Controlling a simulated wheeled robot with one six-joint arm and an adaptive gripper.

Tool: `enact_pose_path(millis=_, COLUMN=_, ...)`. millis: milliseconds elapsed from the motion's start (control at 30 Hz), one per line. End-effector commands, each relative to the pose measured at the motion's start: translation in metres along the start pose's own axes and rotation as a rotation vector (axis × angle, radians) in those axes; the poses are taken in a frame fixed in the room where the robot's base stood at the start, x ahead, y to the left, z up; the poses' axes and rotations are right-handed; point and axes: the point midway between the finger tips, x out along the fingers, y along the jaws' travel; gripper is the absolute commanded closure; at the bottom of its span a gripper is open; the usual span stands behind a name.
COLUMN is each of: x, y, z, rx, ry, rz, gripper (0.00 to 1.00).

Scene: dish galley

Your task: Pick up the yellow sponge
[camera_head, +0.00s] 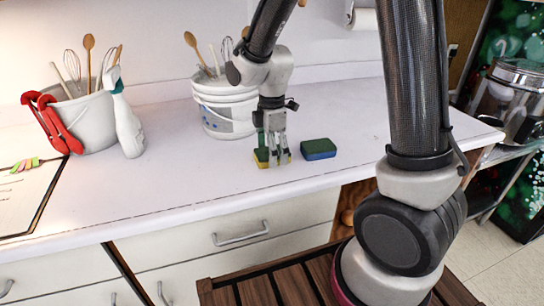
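The yellow sponge (261,163) lies on the white counter with a dark green layer on top. Its yellow shows at the lower left and a little at the right of my fingers. My gripper (277,157) points straight down at it, and its fingers cover the sponge's middle. I cannot tell whether the fingers press on the sponge or only stand around or in front of it. A second sponge, green on top and blue below (318,149), lies a little to the right, apart from my gripper.
A white bucket of utensils (221,112) stands close behind my gripper. At left are another utensil bucket (84,121), a spray bottle (127,127) and red-handled tool (49,127).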

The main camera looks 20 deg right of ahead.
Motion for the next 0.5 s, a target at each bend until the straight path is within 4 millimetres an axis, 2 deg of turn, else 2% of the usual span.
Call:
enact_pose_path(millis=100, x=0.0065, y=-0.0003, z=0.0, rx=0.0, ry=0.0, rz=0.0, gripper=0.17)
enact_pose_path(millis=267, x=0.0064, y=-0.0001, z=-0.0001, rx=0.001, ry=0.0, rz=0.001, gripper=0.17)
enact_pose_path(millis=500, x=0.0061, y=0.0, z=-0.0002, rx=0.001, ry=0.0, rz=0.001, gripper=0.48)
